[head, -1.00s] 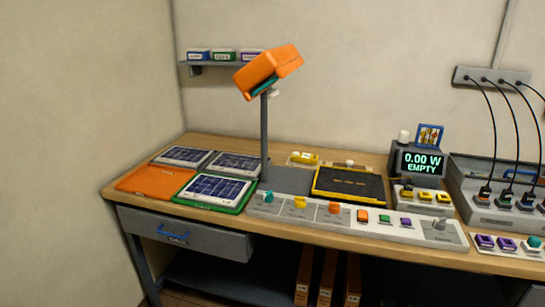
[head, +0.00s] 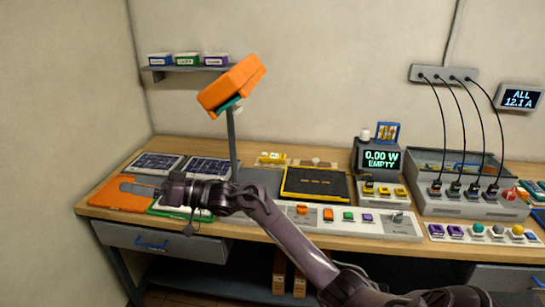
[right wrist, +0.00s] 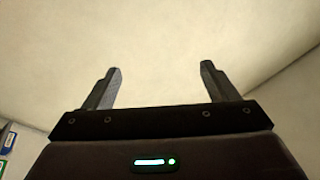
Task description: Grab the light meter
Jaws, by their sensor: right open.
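A small yellow device with a white end (head: 272,158), which looks like the light meter, lies on a pale base at the back of the bench, just right of the lamp post. My right gripper (head: 140,188) reaches across the front of the bench to the left, over the orange panel. It is well left of and nearer than the yellow device. In the right wrist view its two fingers (right wrist: 160,85) are spread with nothing between them, with bare wall beyond. My left gripper is not in view.
An orange lamp (head: 232,84) on a grey post (head: 233,145) stands between my right gripper and the yellow device. A black panel with a yellow frame (head: 316,184) lies right of the post. Solar panels (head: 153,163) lie at the left.

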